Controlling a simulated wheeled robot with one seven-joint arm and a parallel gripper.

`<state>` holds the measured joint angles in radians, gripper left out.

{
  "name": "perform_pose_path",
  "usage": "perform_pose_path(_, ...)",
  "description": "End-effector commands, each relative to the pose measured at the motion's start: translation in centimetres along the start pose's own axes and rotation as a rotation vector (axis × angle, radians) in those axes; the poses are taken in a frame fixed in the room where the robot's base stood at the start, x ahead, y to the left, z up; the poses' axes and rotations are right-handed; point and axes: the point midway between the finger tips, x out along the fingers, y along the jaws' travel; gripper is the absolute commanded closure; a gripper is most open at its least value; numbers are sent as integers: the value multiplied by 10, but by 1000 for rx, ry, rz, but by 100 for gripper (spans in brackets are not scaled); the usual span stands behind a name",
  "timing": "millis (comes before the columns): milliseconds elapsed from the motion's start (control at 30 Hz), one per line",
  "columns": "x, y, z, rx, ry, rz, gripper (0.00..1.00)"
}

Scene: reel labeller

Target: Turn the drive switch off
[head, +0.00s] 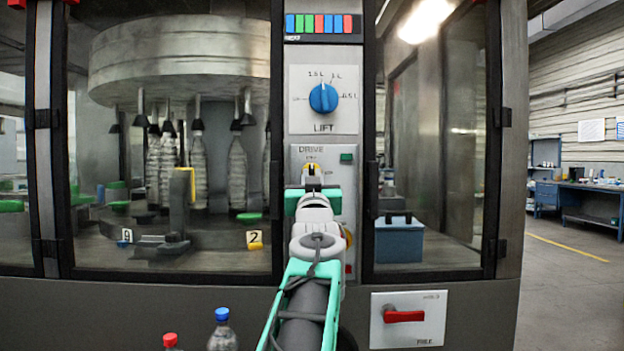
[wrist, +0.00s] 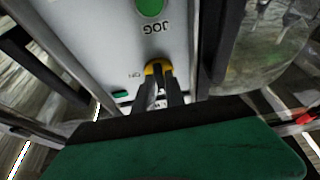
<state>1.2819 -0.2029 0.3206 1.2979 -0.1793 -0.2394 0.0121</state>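The drive switch (head: 312,168) is a small yellow knob on the grey panel, under the word DRIVE. My gripper (head: 312,174) is in front of it and covers the panel's lower part. In the wrist view, which shows the panel upside down, the yellow of the switch (wrist: 157,67) is at the fingertips. The two dark fingers of my gripper (wrist: 160,80) stand close together, one on each side of its handle, and look shut on it. An ON label is beside the knob. The exact handle angle is mostly hidden by the fingers.
A green JOG button (wrist: 150,6) is close to the switch. The blue LIFT dial (head: 323,98) is above, and a red handle (head: 404,316) is at the lower right. Glass doors flank the panel. Two capped bottles (head: 222,332) stand at the lower left.

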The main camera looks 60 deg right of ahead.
Motion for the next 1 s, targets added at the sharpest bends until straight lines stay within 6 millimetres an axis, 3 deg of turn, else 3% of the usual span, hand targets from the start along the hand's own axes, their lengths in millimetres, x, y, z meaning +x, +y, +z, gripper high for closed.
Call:
perform_pose_path(200,0,0,0,1,0,0,66)
perform_pose_path(500,-4,0,0,1,1,1,66)
perform_pose_path(800,-58,0,0,0,2,2,66)
perform_pose_path(1000,-78,0,1,1,0,1,66)
